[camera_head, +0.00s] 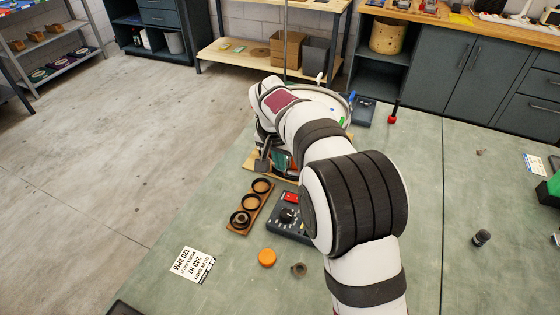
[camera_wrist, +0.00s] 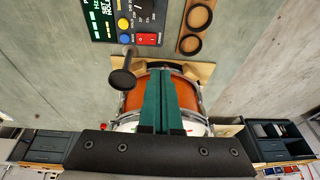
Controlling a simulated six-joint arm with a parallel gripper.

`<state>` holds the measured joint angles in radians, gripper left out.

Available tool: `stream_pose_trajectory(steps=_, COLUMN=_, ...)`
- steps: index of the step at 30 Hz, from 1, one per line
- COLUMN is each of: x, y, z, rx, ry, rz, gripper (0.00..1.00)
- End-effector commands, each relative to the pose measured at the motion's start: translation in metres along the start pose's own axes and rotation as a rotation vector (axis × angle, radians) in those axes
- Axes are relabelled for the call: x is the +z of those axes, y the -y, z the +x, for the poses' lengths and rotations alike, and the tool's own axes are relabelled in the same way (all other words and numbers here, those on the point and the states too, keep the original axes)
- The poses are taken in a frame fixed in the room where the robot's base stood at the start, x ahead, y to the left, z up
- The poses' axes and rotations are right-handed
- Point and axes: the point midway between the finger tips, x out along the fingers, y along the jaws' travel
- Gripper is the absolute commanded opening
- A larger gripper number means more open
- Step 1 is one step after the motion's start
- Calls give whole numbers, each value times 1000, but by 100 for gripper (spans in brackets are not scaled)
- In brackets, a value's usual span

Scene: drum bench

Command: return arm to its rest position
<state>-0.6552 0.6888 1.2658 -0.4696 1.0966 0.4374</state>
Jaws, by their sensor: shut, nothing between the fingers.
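My arm reaches forward over the green bench (camera_head: 440,250) in the head view. Its wrist is in front of a drum (camera_head: 330,97) and hides much of it. My gripper (camera_wrist: 158,72) shows in the wrist view as two teal fingers pressed together with nothing between them. The fingers lie in front of the drum's orange shell (camera_wrist: 135,98); I cannot tell whether they touch it. In the head view the fingers are partly seen as teal (camera_head: 281,161) below the wrist.
A wooden tray with black rings (camera_head: 250,203), a dark control box (camera_head: 290,222), an orange disc (camera_head: 267,257) and a small brown ring (camera_head: 299,269) lie near the arm. A printed card (camera_head: 192,264) lies at front left. A dark cylinder (camera_head: 481,238) stands right. The bench's right-middle is mostly clear.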

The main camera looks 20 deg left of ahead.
Motion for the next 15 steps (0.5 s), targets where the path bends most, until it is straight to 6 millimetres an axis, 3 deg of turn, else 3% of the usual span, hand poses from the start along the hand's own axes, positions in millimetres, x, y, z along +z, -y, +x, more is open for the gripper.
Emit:
stream_pose_trajectory(steps=11, x=0, y=-6, z=-3, rx=2, ry=4, rz=7, gripper=0)
stream_pose_trajectory(steps=14, x=5, y=-49, z=-30, rx=14, ry=34, rz=59, gripper=0)
stream_pose_trajectory(steps=15, x=14, y=-79, z=-48, rx=22, ry=58, rz=97, gripper=0)
